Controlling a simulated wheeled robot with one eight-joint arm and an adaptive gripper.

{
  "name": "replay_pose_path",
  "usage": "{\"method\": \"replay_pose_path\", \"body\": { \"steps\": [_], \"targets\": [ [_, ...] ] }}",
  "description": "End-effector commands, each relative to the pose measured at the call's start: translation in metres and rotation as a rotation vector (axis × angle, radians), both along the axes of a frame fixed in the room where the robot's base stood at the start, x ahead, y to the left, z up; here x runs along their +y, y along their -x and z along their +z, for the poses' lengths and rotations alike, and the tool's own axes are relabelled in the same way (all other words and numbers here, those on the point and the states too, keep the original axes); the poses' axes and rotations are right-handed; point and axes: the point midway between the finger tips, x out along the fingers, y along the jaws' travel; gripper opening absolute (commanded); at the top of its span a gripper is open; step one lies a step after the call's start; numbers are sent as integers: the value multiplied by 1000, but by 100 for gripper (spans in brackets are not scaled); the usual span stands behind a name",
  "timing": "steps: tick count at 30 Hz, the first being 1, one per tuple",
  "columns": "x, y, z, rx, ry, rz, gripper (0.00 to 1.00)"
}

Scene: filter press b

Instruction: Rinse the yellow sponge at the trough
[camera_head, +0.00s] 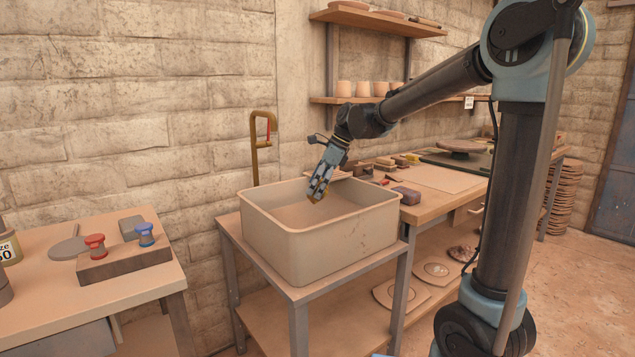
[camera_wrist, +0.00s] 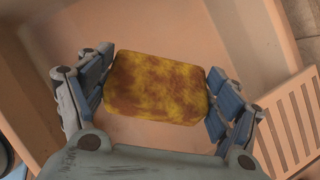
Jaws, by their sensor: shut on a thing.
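The yellow sponge (camera_wrist: 157,87) is mottled with brown stains and sits between the two fingers of my gripper (camera_wrist: 160,92) in the wrist view. My gripper (camera_head: 318,196) is shut on it, pointing down over the trough in the head view. Only a small yellow-brown bit of the sponge shows there at the fingertips. The trough (camera_head: 345,243) is a deep beige rectangular basin on a stand. Its pale inner floor shows beneath the sponge in the wrist view. The sponge is at about rim height, and I cannot tell whether it touches anything.
A left table (camera_head: 70,305) carries a block with red and blue knobs (camera_head: 120,258). A workbench (camera_head: 440,195) with small blocks stands to the right. A slatted rack (camera_wrist: 292,125) lies at the trough's side.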

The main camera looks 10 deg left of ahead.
Motion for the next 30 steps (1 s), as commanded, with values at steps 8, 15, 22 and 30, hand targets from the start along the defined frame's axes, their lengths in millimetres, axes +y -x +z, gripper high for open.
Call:
{"method": "replay_pose_path", "body": {
  "steps": [8,15,22,30],
  "targets": [
    [0,0,-23,0,0,0,65],
    [0,0,-42,0,0,1,65],
    [1,0,-60,0,0,1,65],
    [2,1,-82,0,0,2,65]
  ]
}}
